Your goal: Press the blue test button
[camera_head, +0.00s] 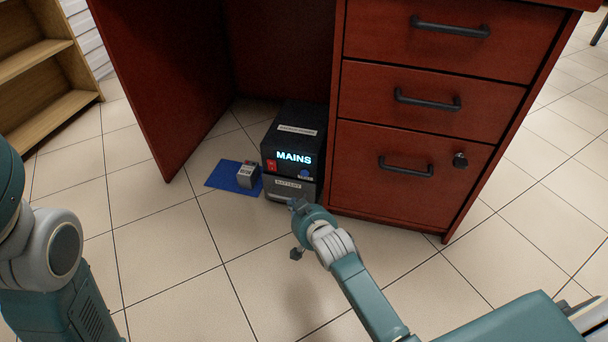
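A dark box with a lit "MAINS" display (293,158) stands on the floor under the desk, against the drawer unit. A small round blue button (304,175) sits on its front, below and right of the display. A red switch (271,166) is at the front's left. My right gripper (295,228) is low in front of the box, apart from the button in the picture. Dark gripper parts show on two sides of my wrist, which hides the rest; its opening is unclear. My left arm shows at the left edge, its gripper out of view.
A grey lower section labelled "BATTERY" (288,184) is under the display part. A small grey block (248,175) stands on a blue mat (222,176) left of the box. The red desk's drawers (400,185) rise close on the right. The tiled floor in front is clear.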

